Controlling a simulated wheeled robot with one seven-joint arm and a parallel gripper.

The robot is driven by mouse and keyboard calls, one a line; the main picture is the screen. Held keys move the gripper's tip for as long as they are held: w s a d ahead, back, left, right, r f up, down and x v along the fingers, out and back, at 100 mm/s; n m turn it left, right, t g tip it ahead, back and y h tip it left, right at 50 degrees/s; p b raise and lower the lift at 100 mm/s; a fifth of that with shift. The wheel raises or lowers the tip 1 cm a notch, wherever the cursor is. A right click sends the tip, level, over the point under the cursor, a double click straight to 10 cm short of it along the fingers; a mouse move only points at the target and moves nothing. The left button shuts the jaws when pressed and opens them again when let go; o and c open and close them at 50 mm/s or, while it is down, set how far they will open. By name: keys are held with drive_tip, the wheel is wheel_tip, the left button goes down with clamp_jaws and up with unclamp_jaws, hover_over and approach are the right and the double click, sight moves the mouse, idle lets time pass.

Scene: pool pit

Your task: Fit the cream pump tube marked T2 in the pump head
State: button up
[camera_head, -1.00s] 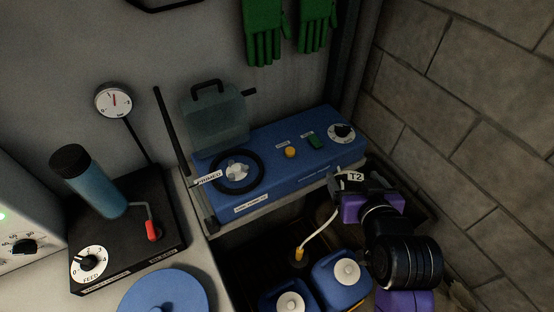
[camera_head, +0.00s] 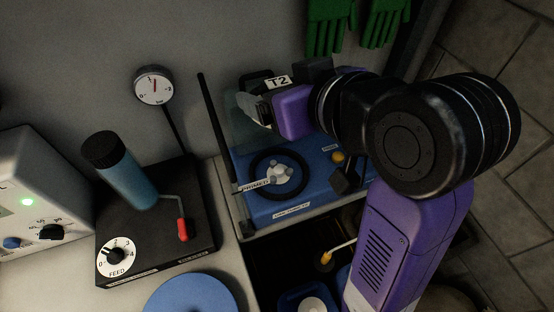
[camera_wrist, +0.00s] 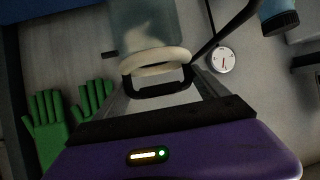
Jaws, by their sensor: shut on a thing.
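The cream tube shows as a pale loop (camera_wrist: 155,62) in the wrist view, between the fingertips of my gripper (camera_wrist: 160,82). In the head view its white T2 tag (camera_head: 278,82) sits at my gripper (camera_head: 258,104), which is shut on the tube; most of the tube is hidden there. The gripper is raised in front of the raised clear cover (camera_wrist: 143,25). The pump head (camera_head: 278,173), a dark ring around a pale roller hub on the blue pump (camera_head: 290,211), lies below the gripper and is uncovered.
A black feed unit with a red-tipped lever (camera_head: 183,230) and a gauge (camera_head: 154,86) stand left. A dark upright bar (camera_head: 215,130) rises beside the pump. Green gloves (camera_head: 352,22) hang behind. A pale hose with a yellow fitting (camera_head: 326,258) and blue containers are below.

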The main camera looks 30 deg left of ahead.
sight(279, 169)
wheel_tip(279, 169, down, 17)
drive_tip(key=shift+r, duration=0.1)
idle(0.3)
drive_tip(key=shift+f+b, duration=0.35)
drive_tip(key=shift+f, duration=0.1)
drive_tip(key=shift+f, duration=0.2)
drive_tip(key=o, duration=1.3)
drive_tip(key=shift+c, duration=0.2)
